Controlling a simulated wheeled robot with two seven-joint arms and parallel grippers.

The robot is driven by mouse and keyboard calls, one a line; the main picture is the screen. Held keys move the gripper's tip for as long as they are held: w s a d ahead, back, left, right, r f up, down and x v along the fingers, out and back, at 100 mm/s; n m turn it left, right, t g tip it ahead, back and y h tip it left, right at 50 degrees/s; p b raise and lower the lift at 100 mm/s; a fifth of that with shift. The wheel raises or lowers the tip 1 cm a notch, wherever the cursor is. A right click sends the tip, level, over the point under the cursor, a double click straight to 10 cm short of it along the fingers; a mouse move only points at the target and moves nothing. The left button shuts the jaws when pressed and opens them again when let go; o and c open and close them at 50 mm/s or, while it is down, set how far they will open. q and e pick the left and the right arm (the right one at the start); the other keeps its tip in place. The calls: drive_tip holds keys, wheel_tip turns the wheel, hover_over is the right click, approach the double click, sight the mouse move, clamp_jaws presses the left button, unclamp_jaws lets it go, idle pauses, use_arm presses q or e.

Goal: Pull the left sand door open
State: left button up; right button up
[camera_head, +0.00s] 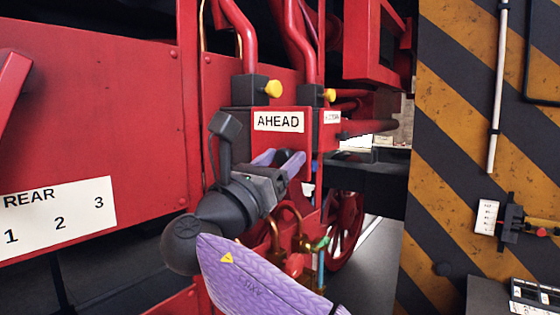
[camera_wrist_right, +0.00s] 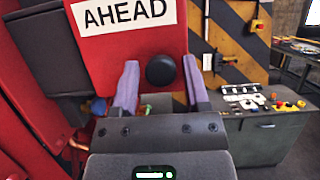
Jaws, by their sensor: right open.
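A red door-like panel labelled AHEAD (camera_head: 278,122) faces me near the middle of the head view. I take it to be the left sand door; it looks closed. In the right wrist view the panel (camera_wrist_right: 110,50) carries a round black knob (camera_wrist_right: 161,70). My right gripper (camera_head: 278,159) is in front of the panel's lower part, with its purple fingers apart. In the wrist view the fingers (camera_wrist_right: 160,84) stand on either side of the knob, with gaps visible. I cannot tell how deep the knob sits between them. The knob is hidden in the head view. My left gripper is not in view.
A red body with a REAR 1 2 3 plate (camera_head: 58,218) fills the left. Red pipes and yellow knobs (camera_head: 273,89) are above the panel. A striped wall (camera_head: 450,130) stands at right, and a grey cabinet (camera_wrist_right: 268,135) with controls shows in the wrist view.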

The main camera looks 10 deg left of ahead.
sight(293, 122)
drive_tip(key=shift+o, duration=0.6)
drive_tip(key=shift+r, duration=0.1)
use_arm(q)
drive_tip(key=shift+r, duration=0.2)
use_arm(e)
wheel_tip(293, 122, up, 4)
drive_tip(key=shift+f, duration=0.1)
use_arm(q)
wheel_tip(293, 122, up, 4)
drive_tip(key=p, duration=0.4)
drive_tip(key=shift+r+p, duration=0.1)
drive_tip(key=shift+p, duration=0.2)
use_arm(e)
wheel_tip(293, 122, up, 6)
